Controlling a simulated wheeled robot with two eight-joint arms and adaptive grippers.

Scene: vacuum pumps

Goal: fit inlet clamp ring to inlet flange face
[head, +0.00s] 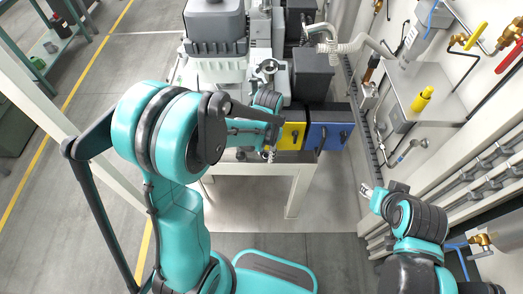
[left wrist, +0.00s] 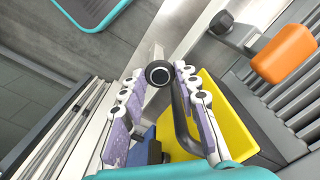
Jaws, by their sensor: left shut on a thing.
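My left gripper (head: 269,152) hangs in front of the bench, by the yellow bin, with its arm coming in from the left. In the left wrist view its two fingers (left wrist: 158,105) are shut on a dark curved piece (left wrist: 182,115) with a round black end. I take this piece for the inlet clamp ring, seen nearly edge-on; the arm hides it in the head view. A silver round fitting (head: 267,66) on the pump is probably the inlet flange, apart from the gripper. My right gripper (head: 369,190) is at the lower right, away from the bench; its opening is too small to judge.
A yellow bin (head: 291,136) and a blue bin (head: 325,136) stand at the bench front. A dark box (head: 313,75) and a grey pump housing (head: 215,27) sit on the bench.

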